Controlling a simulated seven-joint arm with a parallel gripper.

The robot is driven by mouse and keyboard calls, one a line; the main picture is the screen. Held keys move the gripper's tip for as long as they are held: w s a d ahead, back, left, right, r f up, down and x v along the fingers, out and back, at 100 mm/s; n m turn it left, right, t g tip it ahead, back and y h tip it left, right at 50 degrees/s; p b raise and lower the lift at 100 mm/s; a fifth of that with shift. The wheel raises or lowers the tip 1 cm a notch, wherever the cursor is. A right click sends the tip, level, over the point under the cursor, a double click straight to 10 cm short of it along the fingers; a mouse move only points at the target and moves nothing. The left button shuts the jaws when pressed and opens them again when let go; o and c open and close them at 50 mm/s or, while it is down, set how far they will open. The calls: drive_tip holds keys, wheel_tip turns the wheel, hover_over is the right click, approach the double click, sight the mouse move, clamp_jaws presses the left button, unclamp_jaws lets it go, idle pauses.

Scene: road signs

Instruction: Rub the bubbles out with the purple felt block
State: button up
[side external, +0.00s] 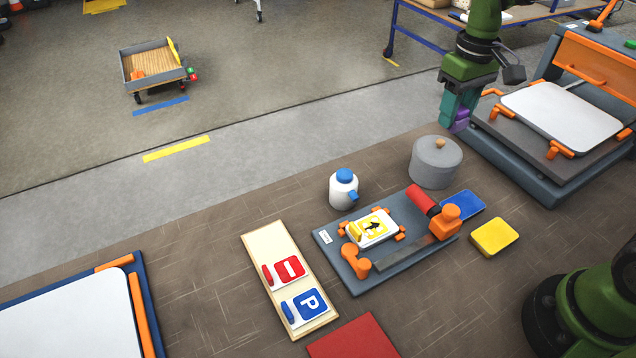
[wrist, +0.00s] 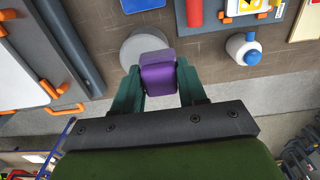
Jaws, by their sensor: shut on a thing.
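My gripper (side external: 458,108) is shut on the purple felt block (side external: 460,121) and holds it up beside the press-like station at the upper right. In the wrist view the purple block (wrist: 158,72) sits between the two teal fingers of my gripper (wrist: 160,88). A white sign plate with a yellow sticker and a black arrow (side external: 372,227) is clamped by orange corners on the grey jig (side external: 356,278). A yellow piece stands at the sticker's left edge. Bubbles are too small to make out. The block is well apart from the sticker.
A grey lidded pot (side external: 434,165) and a white bottle with a blue cap (side external: 343,190) stand behind the jig. A red roller (side external: 422,200) lies at its back. Blue (side external: 463,204) and yellow (side external: 495,237) pads lie right. A wooden board (side external: 262,248) holds two signs.

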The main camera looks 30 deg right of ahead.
idle(0.3)
drive_tip(key=s+a+f+n, duration=0.1)
drive_tip(key=a+f+n, duration=0.2)
drive_tip(key=a+n, duration=0.2)
drive_tip(key=s+a+f+n, duration=0.1)
drive_tip(key=a+f+n, duration=0.1)
drive_tip(key=a+n, duration=0.4)
drive_tip(key=s+a+f+n, duration=0.1)
drive_tip(key=a+f+n, duration=0.2)
drive_tip(key=a+n, duration=0.2)
drive_tip(key=shift+s+a+f+n, duration=0.15)
drive_tip(key=shift+s+a+f, duration=0.05)
drive_tip(key=shift+a, duration=0.2)
drive_tip(key=shift+s+a+f+n, duration=0.15)
drive_tip(key=shift+a, duration=0.25)
drive_tip(key=shift+w+n, duration=0.15)
drive_tip(key=shift+n, duration=0.45)
hover_over(377, 225)
drive_tip(key=shift+f, duration=2.45)
drive_tip(key=shift+f, duration=0.6)
